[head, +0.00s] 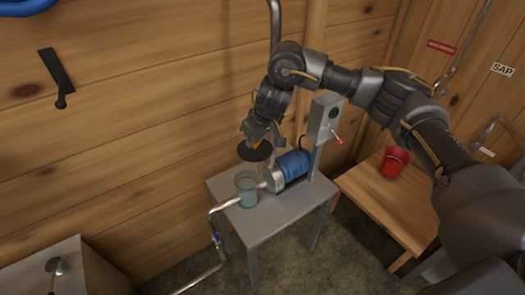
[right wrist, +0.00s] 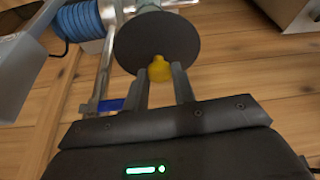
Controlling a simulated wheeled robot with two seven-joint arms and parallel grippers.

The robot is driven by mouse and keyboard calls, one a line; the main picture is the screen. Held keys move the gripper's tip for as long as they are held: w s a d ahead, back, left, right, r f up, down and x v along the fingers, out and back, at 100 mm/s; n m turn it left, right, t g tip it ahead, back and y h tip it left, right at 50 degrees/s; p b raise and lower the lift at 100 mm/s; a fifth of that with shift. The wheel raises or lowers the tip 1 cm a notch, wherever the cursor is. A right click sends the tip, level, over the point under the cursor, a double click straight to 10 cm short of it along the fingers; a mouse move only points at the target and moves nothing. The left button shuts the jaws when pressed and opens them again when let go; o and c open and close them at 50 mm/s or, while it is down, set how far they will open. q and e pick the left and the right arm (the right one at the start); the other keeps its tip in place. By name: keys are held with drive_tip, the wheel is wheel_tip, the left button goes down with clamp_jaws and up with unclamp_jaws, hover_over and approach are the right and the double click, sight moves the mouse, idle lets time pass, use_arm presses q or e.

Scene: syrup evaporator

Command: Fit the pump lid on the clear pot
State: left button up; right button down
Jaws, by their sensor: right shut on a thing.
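The pump lid (head: 255,152) is a dark round disc with a yellow knob. My right gripper (head: 262,138) is shut on the knob and holds the lid in the air above the pump table. In the right wrist view the lid (right wrist: 158,42) lies beyond the fingertips, with its yellow knob (right wrist: 160,70) between the two fingers (right wrist: 160,82). The clear pot (head: 247,190) is greenish and stands on the grey table, below and slightly left of the lid. The lid is apart from the pot. In the right wrist view the lid partly hides the pot. My left gripper is not in view.
The blue pump motor (head: 291,166) sits right of the pot on the grey table (head: 262,225). A grey control post (head: 325,120) with a red lever stands behind it. A pipe (head: 222,207) joins the pot from the left. A red bucket (head: 394,162) stands on a wooden table at right.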

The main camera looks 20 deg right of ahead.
drive_tip(key=s+d+n+g+y, duration=0.1)
drive_tip(key=s+d+n, duration=0.15)
drive_tip(key=s, duration=0.45)
drive_tip(key=s+d+n+y, duration=0.1)
drive_tip(key=s+d+n, duration=0.15)
drive_tip(key=s, duration=0.45)
drive_tip(key=s+f+b, duration=0.1)
drive_tip(key=f+b, duration=0.5)
drive_tip(key=s+d+f+n+b, duration=0.1)
drive_tip(key=s+f+b, duration=0.1)
drive_tip(key=f+b, duration=0.4)
drive_tip(key=shift+s+d+f+b, duration=0.25)
drive_tip(key=shift+s+f+b, duration=0.1)
drive_tip(key=shift+f, duration=0.4)
